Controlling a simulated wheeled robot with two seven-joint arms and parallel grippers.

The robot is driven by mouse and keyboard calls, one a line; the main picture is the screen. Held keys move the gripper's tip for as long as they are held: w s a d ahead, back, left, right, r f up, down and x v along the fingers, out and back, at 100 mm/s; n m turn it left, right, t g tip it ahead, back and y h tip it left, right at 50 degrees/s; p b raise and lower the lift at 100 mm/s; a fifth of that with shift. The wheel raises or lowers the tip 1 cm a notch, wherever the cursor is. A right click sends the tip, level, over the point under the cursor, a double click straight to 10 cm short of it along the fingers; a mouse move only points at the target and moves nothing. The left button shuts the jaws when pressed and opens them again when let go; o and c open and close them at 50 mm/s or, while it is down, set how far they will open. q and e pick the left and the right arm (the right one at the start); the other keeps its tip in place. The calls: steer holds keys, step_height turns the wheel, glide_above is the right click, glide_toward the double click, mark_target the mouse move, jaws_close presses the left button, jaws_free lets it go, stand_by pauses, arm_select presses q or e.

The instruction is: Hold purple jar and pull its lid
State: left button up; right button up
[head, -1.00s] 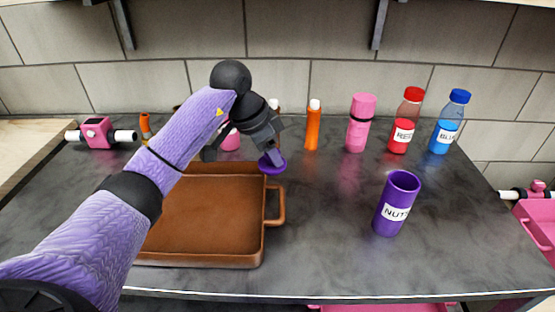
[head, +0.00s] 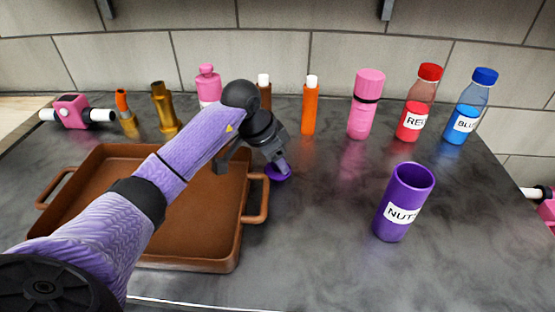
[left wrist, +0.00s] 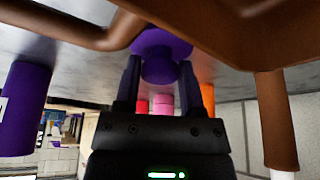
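The purple jar (head: 399,215), labelled NUTS, stands upright on the counter at the right in the head view, with its top open. My left gripper (head: 280,162) is well to the left of it, beside the tray's right handle. Its fingers are shut on the knob of the purple lid (head: 279,173), apart from the jar. In the left wrist view the lid (left wrist: 160,42) lies beyond the fingertips, its knob between the fingers of my left gripper (left wrist: 160,84). Whether the lid touches the counter is unclear. My right gripper is not in view.
A brown tray (head: 238,235) with handles fills the left of the counter, under my left arm. Along the back stand a pink bottle (head: 363,105), a red bottle (head: 417,105), a blue bottle (head: 470,108) and an orange bottle (head: 310,108). The counter between lid and jar is clear.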

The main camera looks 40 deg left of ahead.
arm_select(q)
steer(key=o, duration=0.3)
steer(key=p+v, duration=0.5)
steer(key=v, duration=0.7)
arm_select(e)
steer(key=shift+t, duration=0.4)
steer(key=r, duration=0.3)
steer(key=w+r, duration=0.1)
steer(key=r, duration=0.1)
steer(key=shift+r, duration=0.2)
